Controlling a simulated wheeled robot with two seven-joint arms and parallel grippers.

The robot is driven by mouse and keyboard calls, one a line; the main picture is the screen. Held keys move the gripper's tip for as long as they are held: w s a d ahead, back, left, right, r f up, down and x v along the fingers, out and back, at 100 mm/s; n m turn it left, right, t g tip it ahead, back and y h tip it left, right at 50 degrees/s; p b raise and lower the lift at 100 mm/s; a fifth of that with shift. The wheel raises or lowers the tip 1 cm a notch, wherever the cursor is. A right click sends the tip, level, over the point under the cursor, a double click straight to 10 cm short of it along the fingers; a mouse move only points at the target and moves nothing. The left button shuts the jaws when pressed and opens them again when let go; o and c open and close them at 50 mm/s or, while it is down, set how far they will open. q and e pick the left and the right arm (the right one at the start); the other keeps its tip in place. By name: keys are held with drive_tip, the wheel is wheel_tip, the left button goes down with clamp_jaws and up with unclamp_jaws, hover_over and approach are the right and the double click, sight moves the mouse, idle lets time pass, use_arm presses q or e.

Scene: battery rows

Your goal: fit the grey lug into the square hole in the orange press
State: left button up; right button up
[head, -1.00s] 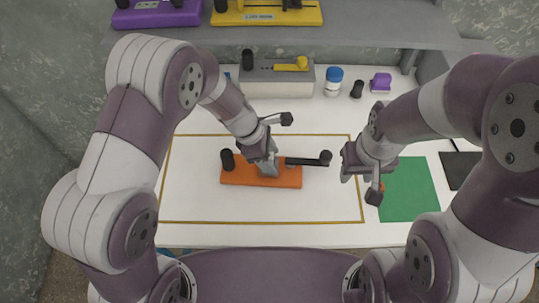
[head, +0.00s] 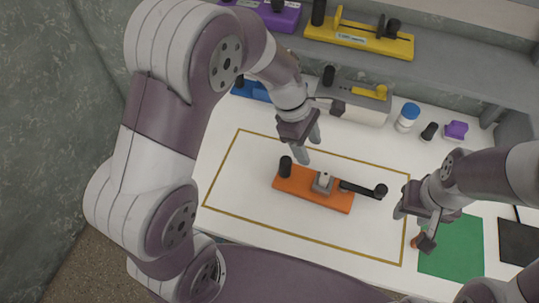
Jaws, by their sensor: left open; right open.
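The orange press (head: 297,188) lies inside the gold outline on the white table, with a black knob at its left end and a black lever reaching out right. A grey lug (head: 323,182) with a pale top is at the middle of the press. The square hole is not visible, and I cannot tell how deep the lug sits. My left gripper (head: 309,147) is open and empty, just behind and above the press, apart from the lug. My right gripper (head: 414,228) is open, right of the press beside the green mat.
Behind stand a grey press (head: 352,105), a white bottle with blue cap (head: 407,118), a black knob (head: 429,131) and a purple piece (head: 456,130). A yellow press (head: 350,37) is on the shelf.

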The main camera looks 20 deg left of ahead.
use_arm(q)
drive_tip(key=s+a+m+t+y, duration=0.1)
drive_tip(key=s+a+m+y, duration=0.3)
drive_tip(key=s+a+m, duration=0.5)
drive_tip(key=a+m, duration=0.3)
drive_tip(key=m, duration=0.4)
drive_tip(key=shift+s+a+r+t, duration=0.2)
drive_tip(key=shift+s+t, duration=0.1)
drive_tip(key=shift+s, duration=0.05)
drive_tip(key=shift+s, duration=0.1)
